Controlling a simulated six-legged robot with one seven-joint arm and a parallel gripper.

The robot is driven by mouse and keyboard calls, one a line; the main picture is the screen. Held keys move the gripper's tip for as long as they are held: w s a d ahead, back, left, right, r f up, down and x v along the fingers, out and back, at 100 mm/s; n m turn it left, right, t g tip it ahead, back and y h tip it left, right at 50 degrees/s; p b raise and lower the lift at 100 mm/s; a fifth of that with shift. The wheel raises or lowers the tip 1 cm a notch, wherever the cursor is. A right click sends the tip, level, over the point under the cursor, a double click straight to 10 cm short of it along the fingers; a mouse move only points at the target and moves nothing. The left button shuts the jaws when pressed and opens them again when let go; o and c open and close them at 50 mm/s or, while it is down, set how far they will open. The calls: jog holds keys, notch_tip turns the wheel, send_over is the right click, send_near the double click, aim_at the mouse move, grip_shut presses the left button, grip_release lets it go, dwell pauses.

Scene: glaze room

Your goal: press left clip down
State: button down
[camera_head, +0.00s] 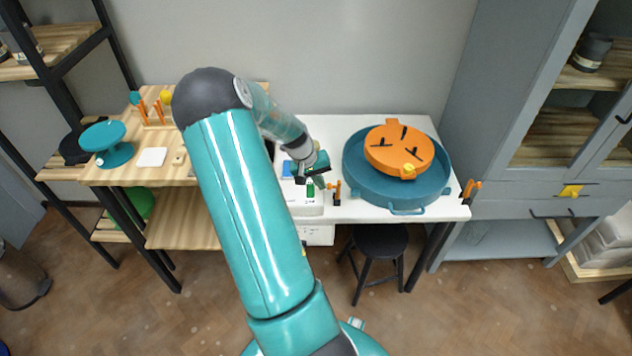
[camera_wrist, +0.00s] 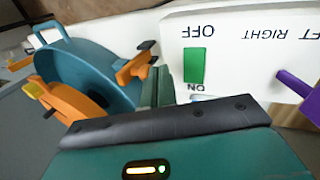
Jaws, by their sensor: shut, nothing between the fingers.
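The left clip (camera_head: 338,188) is orange with a dark base and stands at the left side of a teal basin (camera_head: 416,202). It also shows in the wrist view as an orange arm with a black end (camera_wrist: 134,68). The right clip (camera_head: 470,188) sits at the basin's right side, its orange part sticking up. My gripper (camera_head: 323,182) is shut and empty, just left of the left clip. In the wrist view its dark teal fingers (camera_wrist: 156,86) are close beside the clip's end; I cannot tell whether they touch.
A white control box (camera_head: 304,201) has a green OFF/ON switch (camera_wrist: 194,65) and a purple lever (camera_wrist: 295,88), close to my gripper. An orange round piece (camera_head: 398,150) lies in the basin. A wooden bench (camera_head: 108,173) stands left, a grey cabinet (camera_head: 500,150) right.

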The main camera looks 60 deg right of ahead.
aim_at(330, 185)
dwell(0.3)
jog(key=shift+s+d+r+t, duration=0.1)
jog(key=shift+s+r+t, duration=0.05)
jog(key=shift+t, duration=0.15)
jog(key=shift+s+d+r+t+y, duration=0.1)
jog(key=shift+s+r+t+y, duration=0.05)
jog(key=shift+s+t+y, duration=0.15)
jog(key=shift+s+d+r+t+y, duration=0.2)
jog(key=shift+s+d+t+y, duration=0.05)
jog(key=shift+s+t, duration=0.25)
jog(key=shift+s+d+r+t+y, duration=0.2)
jog(key=shift+s+d+t+y, duration=0.05)
jog(key=shift+s+t, duration=0.25)
jog(key=s+t, duration=0.1)
jog(key=s+d+t+y, duration=0.1)
jog(key=shift+r+t, duration=0.15)
jog(key=shift+t, duration=0.15)
jog(key=s+d+t+y, duration=0.1)
jog(key=t, duration=0.1)
jog(key=s+f+t+y, duration=0.1)
jog(key=s+t, duration=0.1)
jog(key=s+d+t+y, duration=0.1)
jog(key=s+t, duration=0.1)
jog(key=shift+d+f+y, duration=0.3)
jog(key=shift+f, duration=0.05)
jog(key=shift+s, duration=0.1)
